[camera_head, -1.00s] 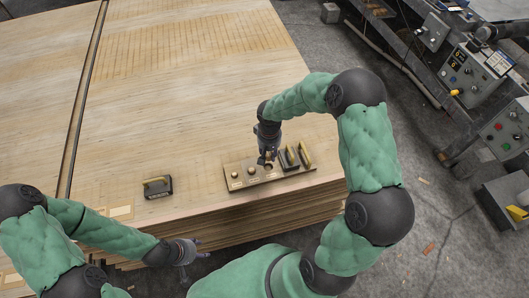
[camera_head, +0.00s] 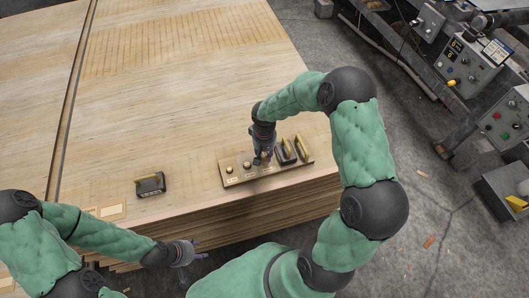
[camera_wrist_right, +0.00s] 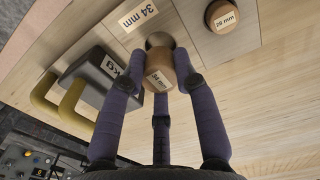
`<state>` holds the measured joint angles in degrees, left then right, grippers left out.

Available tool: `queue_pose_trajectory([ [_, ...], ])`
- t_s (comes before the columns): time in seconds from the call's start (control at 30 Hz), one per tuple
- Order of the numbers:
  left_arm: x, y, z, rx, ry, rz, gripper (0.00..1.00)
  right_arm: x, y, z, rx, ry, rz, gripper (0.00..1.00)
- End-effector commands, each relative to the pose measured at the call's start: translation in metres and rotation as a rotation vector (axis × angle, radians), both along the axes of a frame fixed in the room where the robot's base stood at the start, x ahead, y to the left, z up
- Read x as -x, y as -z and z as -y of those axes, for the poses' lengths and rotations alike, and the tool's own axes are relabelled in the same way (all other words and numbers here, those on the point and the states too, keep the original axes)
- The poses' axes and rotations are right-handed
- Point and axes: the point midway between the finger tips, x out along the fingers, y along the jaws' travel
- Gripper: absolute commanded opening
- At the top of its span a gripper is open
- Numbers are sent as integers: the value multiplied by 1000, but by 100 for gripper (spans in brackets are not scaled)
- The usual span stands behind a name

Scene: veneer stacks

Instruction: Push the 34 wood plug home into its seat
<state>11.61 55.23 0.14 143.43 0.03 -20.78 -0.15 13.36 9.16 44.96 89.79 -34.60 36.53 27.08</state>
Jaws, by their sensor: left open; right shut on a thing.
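The 34 wood plug (camera_wrist_right: 158,80) is a short round wooden piece with a label on its end. My right gripper (camera_head: 263,160) is shut on it over the board (camera_head: 238,182); its fingers also show in the right wrist view (camera_wrist_right: 160,85). The seat, a dark round hole (camera_wrist_right: 160,40), shows just beyond the plug beside the 34 mm label (camera_wrist_right: 138,14). The plug overlaps the near part of the hole; I cannot tell whether it enters it. My left gripper (camera_head: 190,254) is open and empty by the stack's front edge.
A 28 mm plug (camera_wrist_right: 222,17) sits in the board beside the seat. Dark weights with yellow handles (camera_head: 285,154) stand at the board's right end. The veneer behind the board is clear.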

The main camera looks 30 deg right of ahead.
Motion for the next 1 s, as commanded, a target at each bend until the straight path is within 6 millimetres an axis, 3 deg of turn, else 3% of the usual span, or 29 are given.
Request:
queue_pose_trajectory([
  [0.2,0,8,0,0,0,0,49,0,10,0,0,0,1,0],
  [1.0,0,12,0,0,0,0,49,0,10,0,-2,36,2,0],
])
